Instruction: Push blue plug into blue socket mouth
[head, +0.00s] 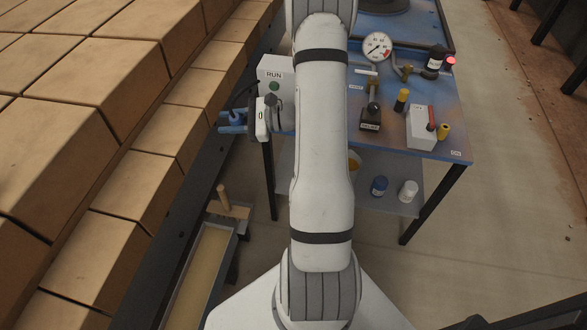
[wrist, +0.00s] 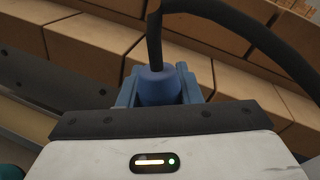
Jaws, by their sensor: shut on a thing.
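A blue plug (wrist: 158,86) with a thick black cable shows in the wrist view, upper middle. My gripper (wrist: 160,95) is shut on it, with a blue jaw on each side of the plug. In the head view my gripper (head: 232,122) is at the left end of my arm, beside the white RUN box, above the dark rail along the bricks. The plug is too small there to make out clearly. I cannot make out the blue socket mouth in either view.
A blue table (head: 440,145) carries a white RUN box (head: 271,72), a gauge (head: 377,46), a lever and a white block (head: 420,128). Stacked bricks (head: 130,70) fill the left. A wooden-handled tool (head: 226,205) lies by a trough below.

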